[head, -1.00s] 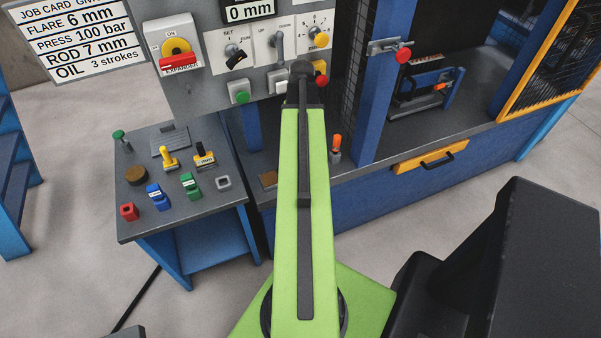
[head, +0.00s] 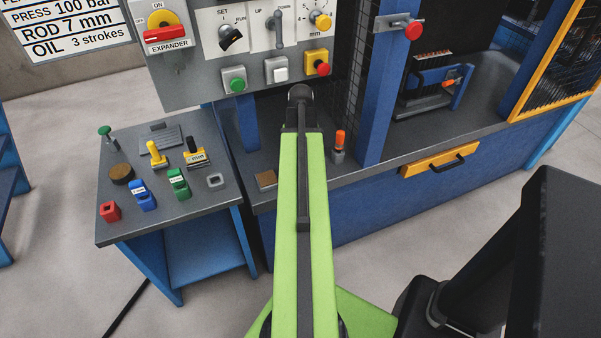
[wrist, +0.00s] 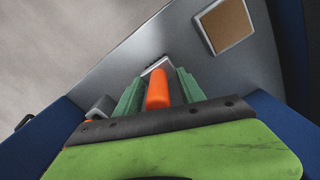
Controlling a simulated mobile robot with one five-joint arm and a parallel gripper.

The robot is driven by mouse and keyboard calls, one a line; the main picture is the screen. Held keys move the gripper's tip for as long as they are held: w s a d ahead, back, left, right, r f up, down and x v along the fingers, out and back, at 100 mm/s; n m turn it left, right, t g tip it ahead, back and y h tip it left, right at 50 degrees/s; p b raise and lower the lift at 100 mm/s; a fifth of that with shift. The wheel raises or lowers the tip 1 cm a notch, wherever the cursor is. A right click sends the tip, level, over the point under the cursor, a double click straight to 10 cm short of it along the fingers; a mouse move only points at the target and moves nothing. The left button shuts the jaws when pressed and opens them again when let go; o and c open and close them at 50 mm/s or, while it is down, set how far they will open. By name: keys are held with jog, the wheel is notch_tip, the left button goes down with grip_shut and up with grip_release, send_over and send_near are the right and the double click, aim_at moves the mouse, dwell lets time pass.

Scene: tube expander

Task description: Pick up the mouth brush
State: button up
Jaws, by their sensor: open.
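The orange-handled piece that I take for the mouth brush (head: 340,143) stands upright in a small grey holder on the machine's bench, just right of my arm in the head view. In the wrist view its orange handle (wrist: 158,90) shows between the two green fingers of my gripper (wrist: 157,86), with a gap on each side. My gripper is open and holds nothing. The pictures do not clearly show how far the handle is from the fingertips in depth. In the head view my gripper is hidden behind my arm.
A brown square pad (head: 265,180) lies on the bench left of my arm; it also shows in the wrist view (wrist: 222,25). A control panel (head: 190,70) overhangs the bench. A blue post (head: 385,90) rises right of the brush. A side table (head: 120,225) at left holds several coloured pieces.

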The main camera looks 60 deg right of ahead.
jog(key=shift+r, duration=0.1)
grip_shut()
jog(key=shift+r, duration=0.1)
dwell(0.3)
